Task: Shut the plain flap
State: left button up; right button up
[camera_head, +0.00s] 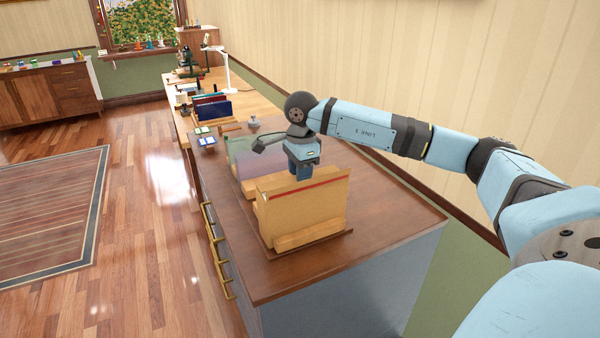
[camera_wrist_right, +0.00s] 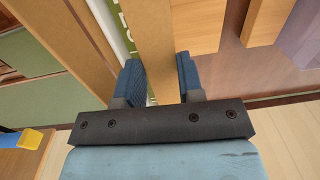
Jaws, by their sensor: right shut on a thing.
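A light wooden unit stands on the brown cabinet top, with an upright tan panel (camera_head: 302,213) that has a red strip along its upper edge. I cannot tell for sure which part is the plain flap. My right gripper (camera_head: 303,174) points down just behind the top of this panel. In the right wrist view the right gripper (camera_wrist_right: 160,82) is shut on a plain tan wooden board (camera_wrist_right: 151,40), with one blue finger on each side. The board's far end is hidden there. My left gripper is not in view.
The brown cabinet top (camera_head: 385,235) is bare to the right. Blue books (camera_head: 213,107), a white lamp (camera_head: 222,62) and small items stand farther back. Brass handles (camera_head: 217,255) stick out from the cabinet's left side.

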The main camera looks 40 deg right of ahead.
jog(key=o, duration=0.9)
jog(key=shift+o, duration=0.2)
notch_tip(320, 180, up, 14)
jog(key=shift+s, duration=0.35)
jog(key=shift+a+f, duration=0.1)
jog(key=shift+a+f, duration=0.1)
